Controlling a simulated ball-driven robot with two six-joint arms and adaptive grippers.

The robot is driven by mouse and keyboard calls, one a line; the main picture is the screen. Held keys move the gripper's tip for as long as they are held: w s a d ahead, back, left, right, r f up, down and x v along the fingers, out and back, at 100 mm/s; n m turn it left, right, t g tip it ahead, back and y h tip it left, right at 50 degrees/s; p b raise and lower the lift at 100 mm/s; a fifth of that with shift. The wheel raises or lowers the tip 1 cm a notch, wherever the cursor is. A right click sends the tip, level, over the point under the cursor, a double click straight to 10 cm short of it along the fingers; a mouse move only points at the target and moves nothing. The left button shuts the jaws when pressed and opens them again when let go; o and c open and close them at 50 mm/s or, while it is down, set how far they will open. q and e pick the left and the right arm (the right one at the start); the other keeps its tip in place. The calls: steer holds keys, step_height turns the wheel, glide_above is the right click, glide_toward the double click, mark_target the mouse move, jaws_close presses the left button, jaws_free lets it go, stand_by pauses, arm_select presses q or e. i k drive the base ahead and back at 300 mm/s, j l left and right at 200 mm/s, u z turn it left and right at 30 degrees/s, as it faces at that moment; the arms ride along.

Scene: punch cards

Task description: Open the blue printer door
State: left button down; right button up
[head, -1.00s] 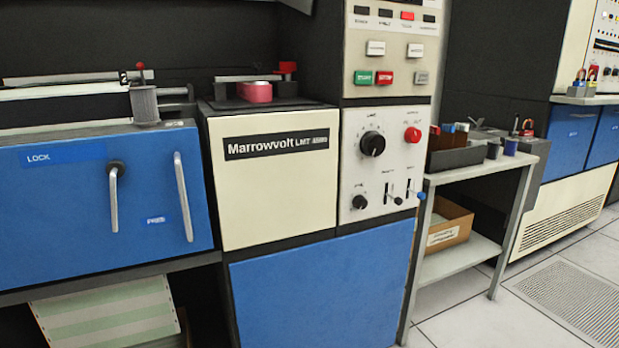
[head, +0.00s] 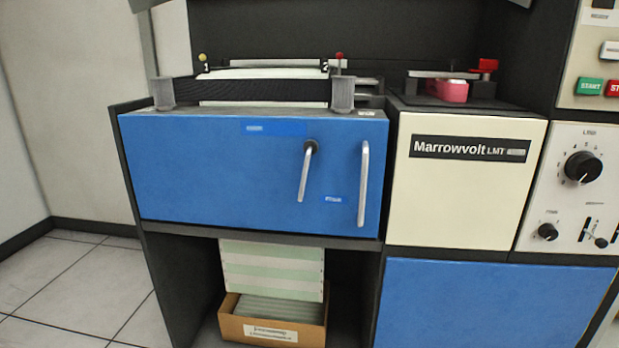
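The blue printer door (head: 220,175) is the front panel of the printer on the left of the machine, and it is closed. A grey lever handle (head: 306,172) with a dark round pivot hangs down on its right half, slightly tilted. A longer vertical grey bar handle (head: 363,184) is at the door's right edge. A small blue label lies between the two handles, and another blue label sits near the top edge; both are too small to read. Neither of my grippers shows in the head view.
A cream Marrowvolt cabinet (head: 462,195) adjoins the printer on the right, above a blue lower panel (head: 480,305). A control panel (head: 575,190) with knobs stands at the far right. A cardboard box (head: 272,325) of paper sits below the door. Tiled floor (head: 80,280) is free at the left.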

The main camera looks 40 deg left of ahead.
mark_target(227, 166)
steer(key=u, duration=1.55)
